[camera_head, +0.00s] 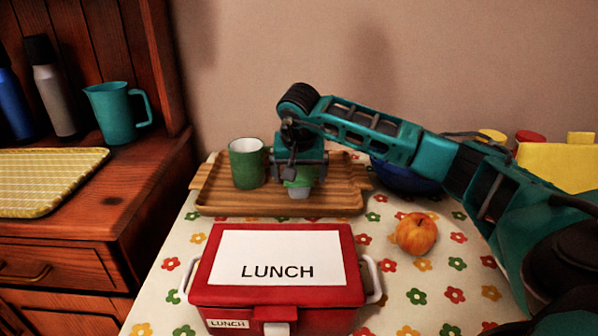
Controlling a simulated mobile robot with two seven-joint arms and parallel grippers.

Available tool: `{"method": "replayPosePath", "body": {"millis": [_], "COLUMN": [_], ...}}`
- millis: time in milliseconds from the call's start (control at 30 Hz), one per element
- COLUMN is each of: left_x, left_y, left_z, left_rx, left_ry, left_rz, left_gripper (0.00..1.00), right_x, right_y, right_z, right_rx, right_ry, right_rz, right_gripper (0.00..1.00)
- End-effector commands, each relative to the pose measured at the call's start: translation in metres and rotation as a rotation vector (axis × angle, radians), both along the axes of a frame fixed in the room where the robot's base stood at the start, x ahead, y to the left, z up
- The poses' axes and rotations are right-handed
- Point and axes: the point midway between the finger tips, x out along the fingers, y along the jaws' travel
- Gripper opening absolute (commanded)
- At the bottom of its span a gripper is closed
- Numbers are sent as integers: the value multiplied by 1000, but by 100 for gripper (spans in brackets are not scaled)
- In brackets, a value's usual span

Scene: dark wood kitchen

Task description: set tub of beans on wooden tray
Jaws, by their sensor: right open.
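A small tub (299,190), green above and pale grey below, stands at the front middle of the wooden tray (215,199); I take it for the tub of beans. My right gripper (299,172) points down right over the tub and is open, its fingers at the tub's sides. The gripper hides the tub's top, and I cannot tell whether the fingers touch it. A green mug (247,167) stands on the tray to the left of the tub. My left gripper is not in view.
A red lunch box (280,290) with a white lid panel stands in front of the tray. A blue bowl (405,184) sits behind my right arm. A teal pitcher (116,112) stands on the left cabinet.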

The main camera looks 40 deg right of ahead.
Motion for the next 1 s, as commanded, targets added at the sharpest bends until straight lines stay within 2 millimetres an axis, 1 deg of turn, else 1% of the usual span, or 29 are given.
{"method": "replayPosePath", "body": {"millis": [133, 233, 500, 600, 700, 833, 1000], "left_x": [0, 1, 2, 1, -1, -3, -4], "left_y": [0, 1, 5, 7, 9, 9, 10], "left_z": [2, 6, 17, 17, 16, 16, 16], "left_rx": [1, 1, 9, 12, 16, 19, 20], "left_ry": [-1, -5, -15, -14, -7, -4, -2], "left_rz": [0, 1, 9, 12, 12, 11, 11], "left_gripper": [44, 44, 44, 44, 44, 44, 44], "right_x": [0, -3, -19, -25, -30, -34, -35], "right_y": [0, 2, 17, 22, 26, 29, 30], "right_z": [5, 16, 70, 88, 102, 111, 115], "right_rx": [0, -1, -1, 0, 0, 0, 0], "right_ry": [-2, -2, -4, -4, -4, -1, 0], "right_rz": [-1, 0, 1, 2, 0, 1, 0], "right_gripper": [96, 96, 96, 96, 96, 96, 96]}}
